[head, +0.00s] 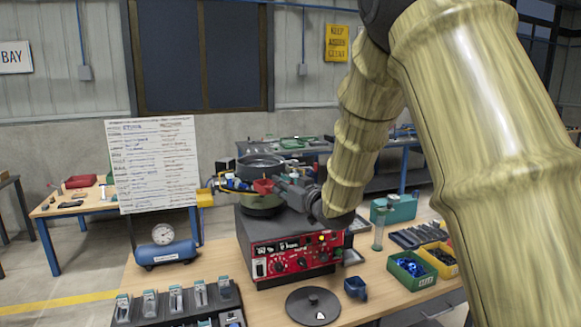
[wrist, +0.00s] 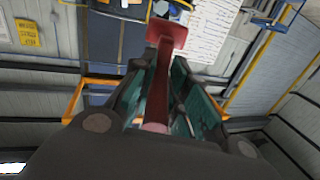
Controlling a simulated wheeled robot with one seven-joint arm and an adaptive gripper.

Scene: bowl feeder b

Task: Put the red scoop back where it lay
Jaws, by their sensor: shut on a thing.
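My gripper (head: 277,185) is shut on the red scoop (head: 263,187), at the height of the bowl feeder's top. In the wrist view, the teal-padded fingers of my gripper (wrist: 160,80) close on the handle of the red scoop (wrist: 166,38), and its flat, wide head sticks out beyond the fingertips. The bowl feeder (head: 297,255) is a dark box with a red control panel and a round bowl (head: 262,163) on top. The scoop appears over or in front of the bowl area; the exact gap cannot be told.
On the bench stand a black round lid (head: 313,306), a blue cup (head: 355,288), a green bin (head: 412,283), a yellow bin (head: 451,271), a clear cylinder (head: 378,236) and a blue gauge tank (head: 165,253). A compartment tray (head: 178,323) is at the front left. Some bare wood lies between them.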

